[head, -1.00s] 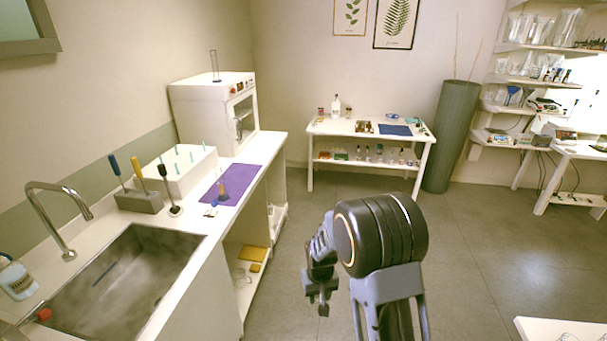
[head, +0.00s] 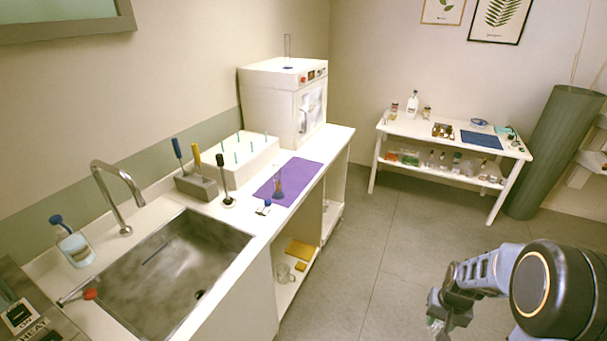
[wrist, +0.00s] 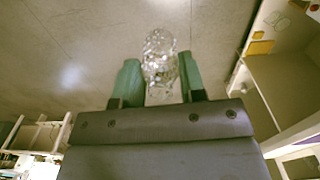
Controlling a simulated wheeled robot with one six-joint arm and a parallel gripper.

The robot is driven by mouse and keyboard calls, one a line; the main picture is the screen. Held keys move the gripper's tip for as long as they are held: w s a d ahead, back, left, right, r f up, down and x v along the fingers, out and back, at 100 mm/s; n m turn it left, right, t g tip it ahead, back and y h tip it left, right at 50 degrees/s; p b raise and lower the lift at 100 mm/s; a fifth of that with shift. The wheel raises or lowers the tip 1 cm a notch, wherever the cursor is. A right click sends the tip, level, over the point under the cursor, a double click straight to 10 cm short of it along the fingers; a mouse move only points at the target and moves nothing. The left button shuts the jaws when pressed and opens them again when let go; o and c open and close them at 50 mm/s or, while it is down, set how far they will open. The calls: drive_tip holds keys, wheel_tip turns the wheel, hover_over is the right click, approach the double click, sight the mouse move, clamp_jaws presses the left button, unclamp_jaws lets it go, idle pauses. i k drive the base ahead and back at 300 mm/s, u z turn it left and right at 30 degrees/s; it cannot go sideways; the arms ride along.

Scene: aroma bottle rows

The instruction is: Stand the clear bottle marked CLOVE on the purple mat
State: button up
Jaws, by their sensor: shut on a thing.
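A clear glass bottle (wrist: 160,60) is between the green fingers of my gripper (wrist: 159,82) in the wrist view. My gripper is shut on it. Its marking cannot be read. In the head view my gripper (head: 436,312) is at the lower right, out over the floor, with a bit of something clear below it. The purple mat (head: 302,174) lies flat on the white counter, left of and beyond my gripper. A small flask (head: 278,188) with a brownish content stands on the mat.
The sink (head: 180,262) is in the counter in front of the mat. A white box (head: 240,160) with thin blue-green sticks and a white oven (head: 285,100) stand behind. A small blue-topped item (head: 264,208) is by the mat's near edge. The floor (head: 375,255) is open.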

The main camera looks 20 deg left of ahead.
sight(297, 172)
drive_tip(key=z, duration=0.05)
drive_tip(key=i, duration=3.4)
drive_tip(key=u, duration=3.15)
